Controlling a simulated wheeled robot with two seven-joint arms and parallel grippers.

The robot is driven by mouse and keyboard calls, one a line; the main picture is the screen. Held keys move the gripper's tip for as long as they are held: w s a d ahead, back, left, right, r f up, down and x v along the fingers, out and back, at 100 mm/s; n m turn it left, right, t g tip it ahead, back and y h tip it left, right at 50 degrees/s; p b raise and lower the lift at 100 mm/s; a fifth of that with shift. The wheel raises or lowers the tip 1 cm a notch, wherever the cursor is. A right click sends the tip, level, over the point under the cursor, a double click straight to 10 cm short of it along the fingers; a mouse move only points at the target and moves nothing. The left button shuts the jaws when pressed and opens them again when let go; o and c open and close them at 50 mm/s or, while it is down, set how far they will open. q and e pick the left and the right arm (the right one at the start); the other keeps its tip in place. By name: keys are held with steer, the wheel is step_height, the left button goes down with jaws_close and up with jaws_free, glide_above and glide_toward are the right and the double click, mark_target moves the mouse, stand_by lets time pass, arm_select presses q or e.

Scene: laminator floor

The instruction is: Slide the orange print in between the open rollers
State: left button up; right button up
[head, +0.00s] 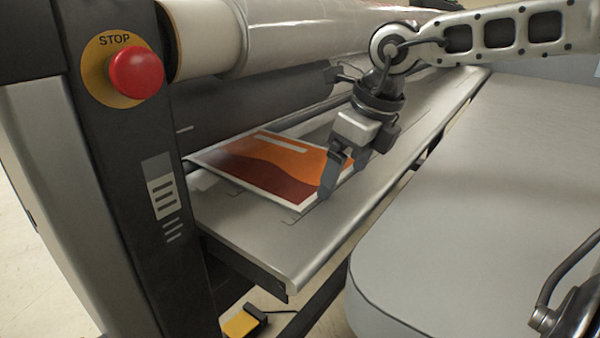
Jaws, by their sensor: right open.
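The orange print (268,163), with orange and dark red bands and a white border, lies on the grey feed table (245,232). Its far left edge reaches the dark roller (250,103); I cannot tell whether it is between the rollers. My right gripper (341,180) is open, pointing down at the print's right edge. One fingertip overlaps the print's near right corner in the view, and part of that edge is hidden. Whether the fingers touch the print is unclear. My left gripper is not in view.
A red stop button (136,73) is on the dark machine post at left. A wide film roll (300,35) runs above the dark roller. A yellow pedal (241,323) is on the floor below.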

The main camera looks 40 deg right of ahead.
steer(key=shift+a, duration=0.2)
steer(key=shift+w+a, duration=0.1)
steer(key=shift+w, duration=0.4)
steer(key=shift+s+b, duration=0.4)
steer(key=shift+s, duration=0.2)
stand_by(0.5)
steer(key=shift+p+v, duration=1.9)
steer(key=shift+v, duration=1.35)
steer(key=shift+f, duration=0.1)
